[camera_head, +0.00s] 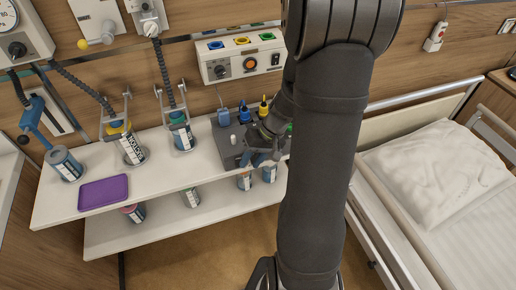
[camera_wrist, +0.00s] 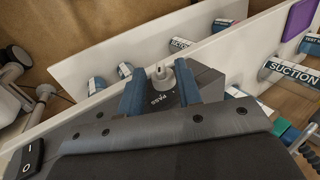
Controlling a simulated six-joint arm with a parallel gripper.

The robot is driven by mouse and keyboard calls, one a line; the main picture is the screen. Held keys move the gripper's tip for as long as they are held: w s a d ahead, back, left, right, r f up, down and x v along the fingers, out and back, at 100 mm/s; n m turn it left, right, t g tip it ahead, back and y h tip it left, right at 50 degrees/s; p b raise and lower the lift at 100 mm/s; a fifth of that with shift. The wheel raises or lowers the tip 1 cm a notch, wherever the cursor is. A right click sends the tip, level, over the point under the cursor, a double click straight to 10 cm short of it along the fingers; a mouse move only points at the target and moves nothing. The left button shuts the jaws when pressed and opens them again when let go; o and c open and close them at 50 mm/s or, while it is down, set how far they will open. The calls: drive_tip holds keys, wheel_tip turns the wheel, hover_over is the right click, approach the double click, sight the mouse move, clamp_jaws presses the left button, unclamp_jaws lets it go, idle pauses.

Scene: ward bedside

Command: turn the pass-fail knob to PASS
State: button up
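A pale knob (camera_wrist: 161,76) with a raised grip on a round base is on a dark grey box (camera_wrist: 203,80) in the wrist view. The word PASS is printed beside it, upside down. Which way the knob points is not clear. The blue fingers of my gripper (camera_wrist: 160,92) are open, one on each side of the knob and label; I cannot tell whether either touches. In the head view the grey box (camera_head: 229,148) stands on the upper shelf, with my gripper (camera_head: 264,158) low over its right part. My arm hides much of that side.
Blue, yellow and green plugs rise at the back of the box. Suction canisters (camera_head: 132,149) and a purple tray (camera_head: 103,193) are to its left on the shelf (camera_head: 165,180). A wall panel (camera_head: 242,62) is above and a bed (camera_head: 430,190) is at right.

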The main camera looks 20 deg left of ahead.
drive_tip(key=v, duration=1.7)
drive_tip(key=shift+o, duration=0.5)
drive_tip(key=shift+r, duration=0.1)
drive_tip(key=shift+o, duration=1.2)
drive_tip(key=shift+s, duration=0.1)
drive_tip(key=s+d+f+m+t+y, duration=0.1)
drive_tip(key=s+d+t+y, duration=0.2)
drive_tip(key=s+d+t, duration=0.15)
drive_tip(key=shift+g, duration=0.45)
drive_tip(key=x, duration=1.7)
drive_tip(key=shift+s+a+f, duration=0.2)
drive_tip(key=shift+a+f, duration=0.05)
drive_tip(key=c, duration=1)
